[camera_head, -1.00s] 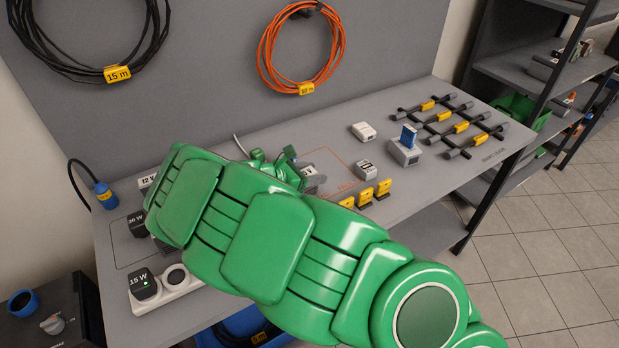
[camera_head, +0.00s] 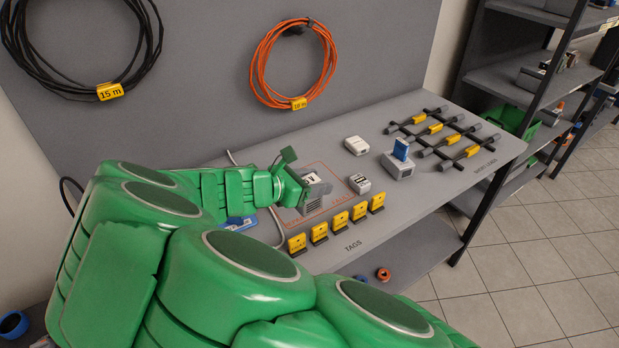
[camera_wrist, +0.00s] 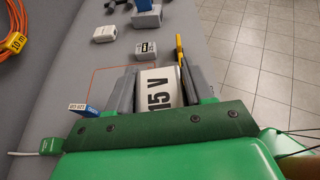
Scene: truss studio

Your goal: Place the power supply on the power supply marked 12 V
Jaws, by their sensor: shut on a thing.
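My gripper (camera_head: 300,188) is shut on a grey power supply (camera_head: 314,189) with a white label. In the wrist view the power supply (camera_wrist: 158,88) sits between the two grey fingers (camera_wrist: 155,90), and its label appears to read 15 V. It is over or within the orange outline (camera_head: 322,167) on the bench; I cannot tell whether it touches the surface. No power supply with a readable 12 V mark shows. My arm hides the left part of the bench.
Yellow tags (camera_head: 340,221) stand in a row along the front edge. A blue item (camera_head: 240,223) lies left of the outline. Grey rods lie behind.

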